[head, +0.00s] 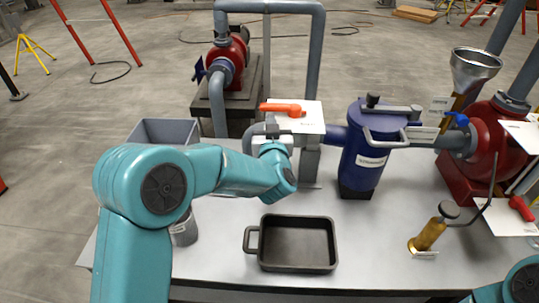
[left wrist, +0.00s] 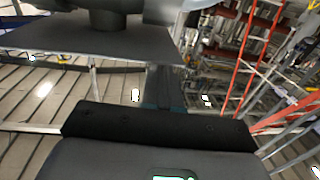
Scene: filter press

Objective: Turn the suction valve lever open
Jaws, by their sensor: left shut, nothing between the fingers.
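The suction valve lever appears to be the orange handle (head: 284,108) at the middle of the head view. It lies sideways in the picture in front of a white label plate (head: 308,118), on the grey pipework. My left gripper (head: 272,132) is just below the lever, at the end of the teal arm. It is shut and empty. Whether it touches the lever I cannot tell. In the left wrist view a dark gripper part (left wrist: 160,125) fills the lower middle, below a grey plate (left wrist: 90,42). The lever cannot be made out there. My right gripper is out of view.
A blue filter vessel (head: 368,148) stands right of the valve, with a red pump (head: 497,140) beyond it. A black pan (head: 297,243) lies on the grey table (head: 375,250). A brass oiler (head: 430,235) stands at the right. A grey bin (head: 163,131) is behind my left arm.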

